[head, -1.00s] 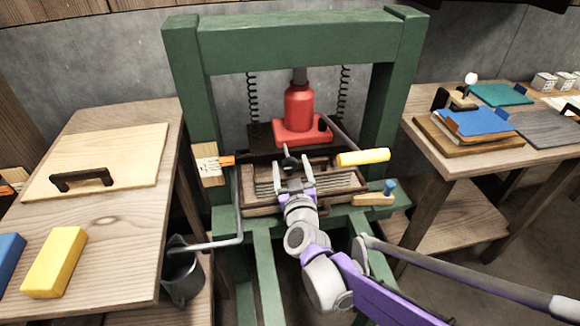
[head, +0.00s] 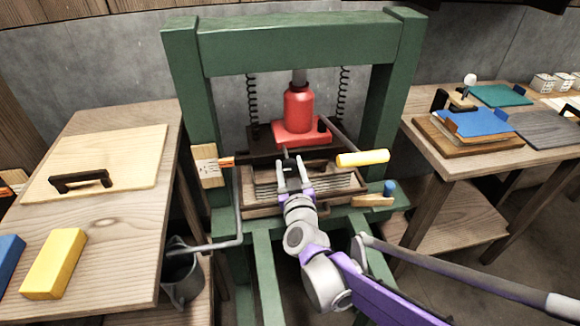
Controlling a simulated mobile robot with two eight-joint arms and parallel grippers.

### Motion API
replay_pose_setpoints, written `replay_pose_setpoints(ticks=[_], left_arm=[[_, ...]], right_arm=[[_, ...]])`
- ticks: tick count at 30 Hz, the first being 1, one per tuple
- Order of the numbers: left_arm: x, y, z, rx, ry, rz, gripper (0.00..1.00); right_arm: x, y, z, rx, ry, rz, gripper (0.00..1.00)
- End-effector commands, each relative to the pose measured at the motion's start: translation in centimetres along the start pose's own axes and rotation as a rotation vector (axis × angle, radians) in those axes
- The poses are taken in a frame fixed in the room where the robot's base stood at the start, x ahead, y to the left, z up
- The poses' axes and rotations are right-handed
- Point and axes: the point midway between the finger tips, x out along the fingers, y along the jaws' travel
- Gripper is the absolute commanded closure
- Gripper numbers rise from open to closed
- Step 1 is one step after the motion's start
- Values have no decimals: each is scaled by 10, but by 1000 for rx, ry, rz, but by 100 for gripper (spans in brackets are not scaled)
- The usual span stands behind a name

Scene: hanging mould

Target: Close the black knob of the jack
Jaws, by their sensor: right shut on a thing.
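The red jack (head: 299,108) stands upright in the green press frame (head: 301,45). How far the knob is turned cannot be told. My left gripper is not in view.
A pump handle with a yellow grip (head: 362,158) sticks out right of my gripper. A wooden tray (head: 262,208) lies below it. A bent grey pipe (head: 239,215) and a metal bucket (head: 183,278) are at left. Tables flank the press.

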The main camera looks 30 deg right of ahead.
Motion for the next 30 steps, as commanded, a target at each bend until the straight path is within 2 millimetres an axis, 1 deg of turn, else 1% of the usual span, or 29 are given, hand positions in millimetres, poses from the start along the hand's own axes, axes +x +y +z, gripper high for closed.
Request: replay_pose_setpoints(ticks=[5,11,30], left_arm=[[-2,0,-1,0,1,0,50],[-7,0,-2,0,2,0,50],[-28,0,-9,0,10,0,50]], right_arm=[[0,0,0,50,-3,-1,100],[0,0,-1,174,-9,-2,100],[0,1,-1,773,-39,-7,100]])
